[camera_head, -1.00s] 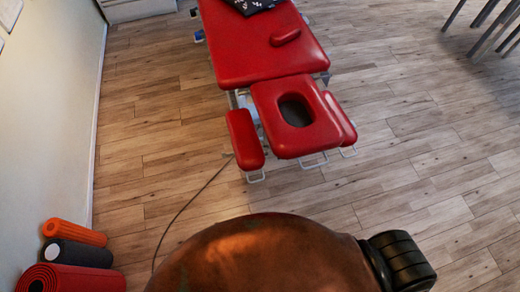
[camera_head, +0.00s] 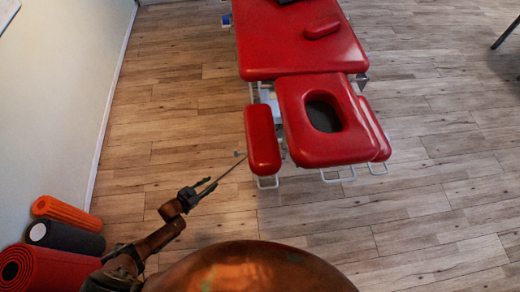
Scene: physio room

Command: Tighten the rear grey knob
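The red treatment table (camera_head: 300,45) stands ahead, with a padded face-hole headrest (camera_head: 322,122) at its near end and a red armrest pad (camera_head: 262,140) on each side. I cannot make out the rear grey knob; the pads hide much of the frame. A small grey part (camera_head: 239,154) shows just left of the left armrest, too small to identify. My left gripper (camera_head: 213,182) is over the floor, left of and nearer than that armrest, apart from the table. Its two fingers look spread, with nothing between them that I can tell. My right gripper is out of view.
An orange roller (camera_head: 66,214), a black roller (camera_head: 64,238) and a rolled red mat (camera_head: 50,270) lie by the left wall (camera_head: 75,90).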

